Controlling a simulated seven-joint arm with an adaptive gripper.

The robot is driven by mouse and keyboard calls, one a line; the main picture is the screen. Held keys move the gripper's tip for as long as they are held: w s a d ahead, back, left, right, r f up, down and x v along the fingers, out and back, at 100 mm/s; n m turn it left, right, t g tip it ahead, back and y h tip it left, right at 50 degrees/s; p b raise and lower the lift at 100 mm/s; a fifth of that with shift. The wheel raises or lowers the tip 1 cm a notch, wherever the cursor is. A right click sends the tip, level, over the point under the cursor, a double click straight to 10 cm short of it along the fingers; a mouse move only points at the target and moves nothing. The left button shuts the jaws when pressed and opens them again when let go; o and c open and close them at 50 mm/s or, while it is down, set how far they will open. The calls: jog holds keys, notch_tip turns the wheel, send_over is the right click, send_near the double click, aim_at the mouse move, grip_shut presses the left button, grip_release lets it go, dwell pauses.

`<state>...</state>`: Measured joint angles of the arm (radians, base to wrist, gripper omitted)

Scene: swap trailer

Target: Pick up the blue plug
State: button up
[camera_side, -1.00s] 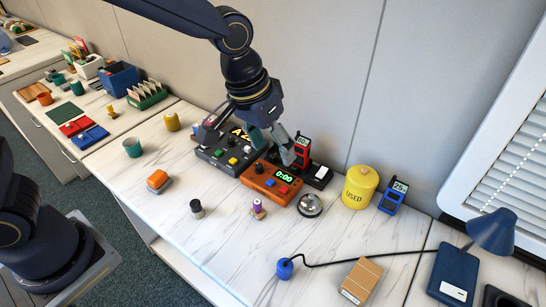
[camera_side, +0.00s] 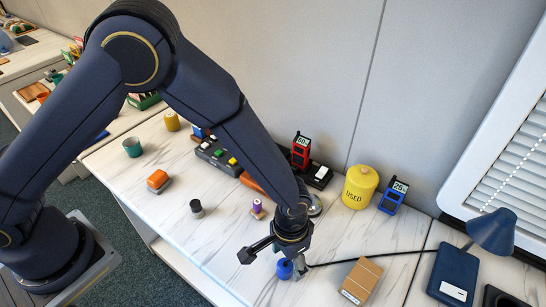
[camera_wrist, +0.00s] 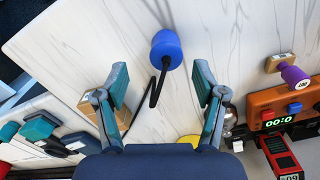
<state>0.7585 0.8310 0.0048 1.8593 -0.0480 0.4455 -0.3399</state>
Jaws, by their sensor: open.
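The blue plug (camera_side: 284,269) stands on the white marble-look counter near its front edge, with a black cord running from it to the right. In the wrist view the blue plug (camera_wrist: 166,47) lies ahead of and between the fingertips, beyond their ends. My gripper (camera_wrist: 160,82) is open, with one teal-padded finger on each side and nothing between the pads but counter and cord. In the side view my gripper (camera_side: 290,262) hangs just above and behind the plug; its fingers are partly hidden there. I cannot tell whether it touches the plug.
A cardboard box (camera_side: 361,280) lies right of the plug. A purple-topped peg (camera_side: 257,207) and a black-and-white knob (camera_side: 196,208) stand to the left. A yellow USED canister (camera_side: 360,187) and a blue meter (camera_side: 394,197) stand behind.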

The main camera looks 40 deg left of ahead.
aim_at(286, 264)
jog(key=f, duration=0.4)
jog(key=shift+w+a+f, duration=0.15)
jog(key=shift+a+f, duration=0.05)
jog(key=shift+a, duration=0.15)
jog(key=shift+f, duration=0.6)
jog(key=c, duration=1.2)
jog(key=shift+r, duration=0.15)
jog(key=shift+c, duration=0.2)
